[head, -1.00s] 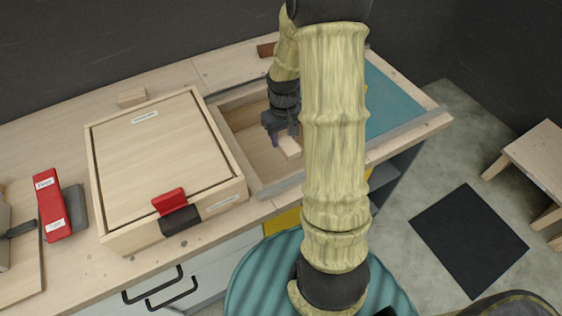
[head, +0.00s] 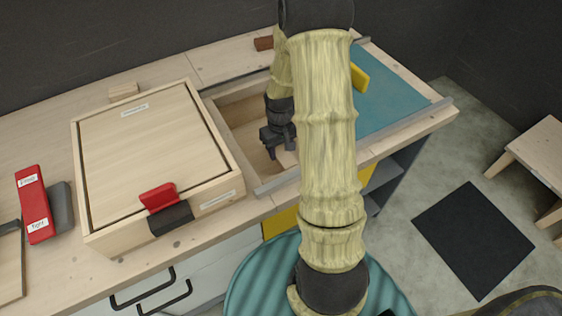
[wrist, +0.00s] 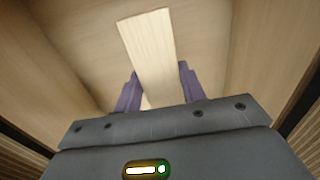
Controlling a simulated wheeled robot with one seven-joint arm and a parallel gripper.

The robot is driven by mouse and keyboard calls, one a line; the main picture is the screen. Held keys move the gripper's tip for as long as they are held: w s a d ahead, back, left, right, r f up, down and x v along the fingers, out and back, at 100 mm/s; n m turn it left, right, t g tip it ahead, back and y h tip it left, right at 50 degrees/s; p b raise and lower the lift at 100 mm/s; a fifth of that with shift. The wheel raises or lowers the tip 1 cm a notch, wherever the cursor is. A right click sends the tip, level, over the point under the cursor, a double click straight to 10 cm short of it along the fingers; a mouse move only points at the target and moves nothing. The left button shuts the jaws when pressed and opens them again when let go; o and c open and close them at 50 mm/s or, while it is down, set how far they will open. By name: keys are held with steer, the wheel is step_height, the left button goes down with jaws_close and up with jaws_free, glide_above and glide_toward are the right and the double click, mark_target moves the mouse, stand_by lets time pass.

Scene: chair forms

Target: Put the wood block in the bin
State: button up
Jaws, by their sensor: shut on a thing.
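The pale wood block (wrist: 148,45) is between the purple fingers of my gripper (wrist: 150,88) in the wrist view. My gripper is shut on it, and the block's long end sticks out beyond the fingers. In the head view my gripper (head: 279,150) is down inside an open wooden bin (head: 240,108) set in the counter. Part of the block (head: 288,159) shows beside the fingers; my arm hides the rest and the bin's right side. I cannot tell whether the block touches the bin floor.
A lidded wooden box (head: 150,150) with a red latch (head: 158,197) stands left of the bin. A red labelled object (head: 34,203) lies farther left. Another small block (head: 124,92) and a brown piece (head: 264,43) lie behind. A teal surface (head: 385,95) is at right.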

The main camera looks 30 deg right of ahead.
mark_target(281, 151)
step_height(281, 151, down, 3)
steer(key=shift+s+a+f, duration=0.1)
steer(key=shift+s, duration=0.05)
steer(key=shift+f, duration=0.2)
steer(key=shift+d, duration=0.25)
steer(key=shift+s, duration=0.1)
steer(key=shift+a+f+b, duration=0.1)
steer(key=shift+f+b, duration=0.4)
steer(key=shift+f, duration=1.4)
steer(key=o, duration=1.1)
